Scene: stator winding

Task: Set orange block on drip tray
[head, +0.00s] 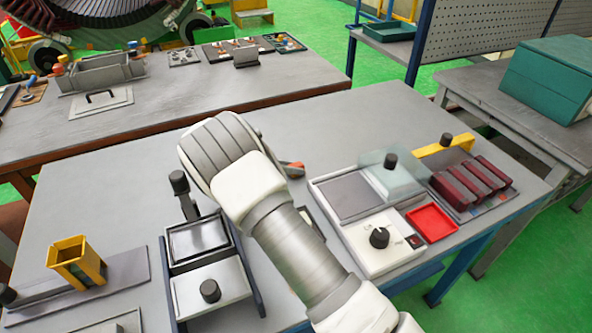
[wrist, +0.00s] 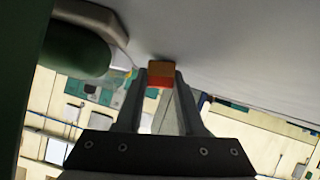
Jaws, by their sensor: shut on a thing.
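An orange block (wrist: 160,72), orange above and redder below, sits between the fingertips of my gripper (wrist: 161,78) in the wrist view. The fingers are shut on it, close to a plain grey surface; I cannot tell whether the block touches that surface. Two tray-like things show there: a black-rimmed shallow tray (head: 199,239) left of my arm, and a small red tray (head: 432,223) on the right. I cannot tell for sure which is the drip tray.
A white panel with a black knob (head: 379,238) and dark red bars (head: 472,184) stand on the right. A yellow open box (head: 77,262) is at the left. A small orange and dark item (head: 293,168) shows beside my arm. The table's back middle is clear.

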